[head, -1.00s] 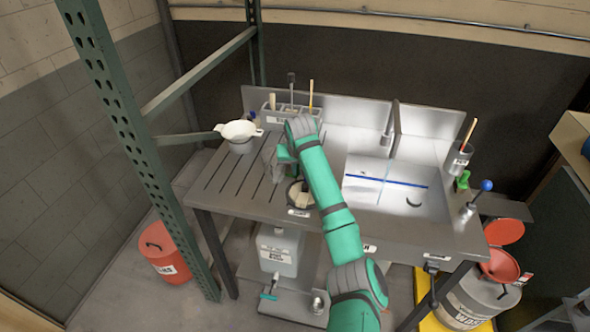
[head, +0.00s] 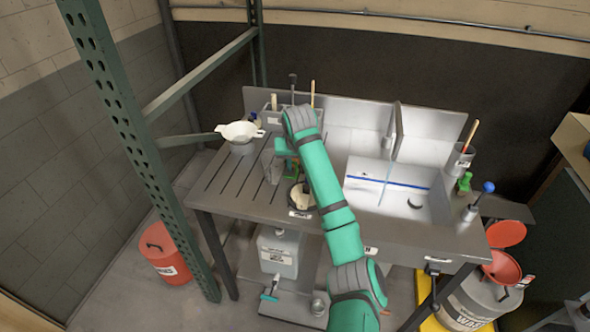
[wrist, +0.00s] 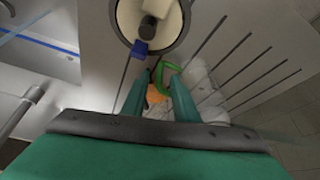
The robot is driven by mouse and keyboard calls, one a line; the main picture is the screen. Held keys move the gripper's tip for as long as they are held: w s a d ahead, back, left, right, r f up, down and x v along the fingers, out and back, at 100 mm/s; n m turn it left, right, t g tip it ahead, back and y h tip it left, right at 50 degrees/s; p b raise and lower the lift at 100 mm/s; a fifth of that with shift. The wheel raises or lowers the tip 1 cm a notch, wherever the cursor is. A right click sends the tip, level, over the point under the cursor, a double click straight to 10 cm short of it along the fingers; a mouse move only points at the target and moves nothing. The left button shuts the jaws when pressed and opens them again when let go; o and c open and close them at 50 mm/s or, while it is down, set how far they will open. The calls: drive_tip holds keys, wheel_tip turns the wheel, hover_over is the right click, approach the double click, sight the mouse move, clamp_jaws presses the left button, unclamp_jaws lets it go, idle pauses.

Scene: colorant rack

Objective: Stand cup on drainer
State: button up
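A grey, see-through cup (head: 272,168) is at the slotted drainer (head: 222,182), on the left half of the steel bench. My gripper (head: 287,152) is right beside the cup, on its right. In the wrist view my gripper's two green fingers (wrist: 155,88) are apart. A green loop (wrist: 166,72) and an orange patch (wrist: 156,94) show at and between them. A pale, see-through shape, seemingly the cup (wrist: 205,82), is just right of the fingers. I cannot tell whether the fingers touch it. The cup's base is too unclear to judge its contact.
A dark round pot (head: 296,207) with pale contents stands at the bench's front. A white strainer (head: 239,130) is at the back left, a tool holder (head: 268,123) behind. The sink (head: 400,215) is to the right. A green rack post (head: 125,125) rises at the left.

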drive_tip(key=v, duration=0.8)
drive_tip(key=shift+s, duration=0.2)
drive_tip(key=shift+w, duration=0.1)
